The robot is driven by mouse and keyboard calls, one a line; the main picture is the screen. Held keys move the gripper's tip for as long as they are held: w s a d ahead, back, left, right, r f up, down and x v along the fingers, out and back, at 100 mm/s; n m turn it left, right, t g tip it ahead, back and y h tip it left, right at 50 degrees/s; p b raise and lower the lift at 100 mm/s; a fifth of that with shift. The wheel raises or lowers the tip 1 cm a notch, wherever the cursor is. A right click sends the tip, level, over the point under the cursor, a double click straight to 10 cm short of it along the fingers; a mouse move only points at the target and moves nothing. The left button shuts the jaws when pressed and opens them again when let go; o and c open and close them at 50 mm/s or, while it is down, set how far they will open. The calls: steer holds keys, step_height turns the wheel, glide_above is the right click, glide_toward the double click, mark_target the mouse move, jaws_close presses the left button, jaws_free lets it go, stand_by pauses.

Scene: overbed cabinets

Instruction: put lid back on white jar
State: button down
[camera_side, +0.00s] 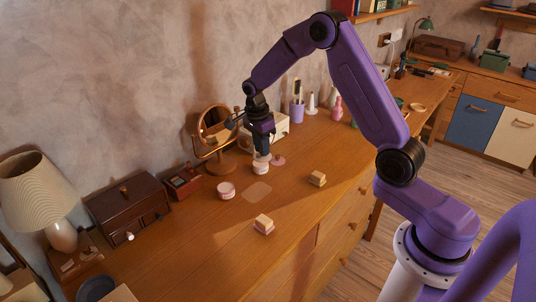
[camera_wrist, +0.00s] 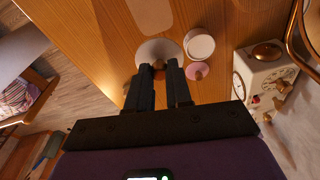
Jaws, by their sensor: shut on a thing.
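My gripper (camera_wrist: 165,66) is shut on a pale beige round lid (camera_wrist: 158,50), held at its fingertips. In the wrist view the white jar (camera_wrist: 200,45) is a round white form to the right of the lid. Whether lid and jar touch is hard to tell.
A round mirror (camera_side: 216,126) and a white clock box (camera_wrist: 262,75) stand behind. Small blocks (camera_side: 264,224) lie towards the front edge.

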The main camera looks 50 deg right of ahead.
steer(key=w+d+f, duration=0.2)
steer(key=w+d, duration=0.4)
steer(key=shift+w+f, duration=0.2)
steer(key=shift+f, duration=2.8)
steer(key=shift+f, duration=0.2)
steer(key=shift+c, duration=2.4)
jaws_free()
step_height(320, 180, up, 7)
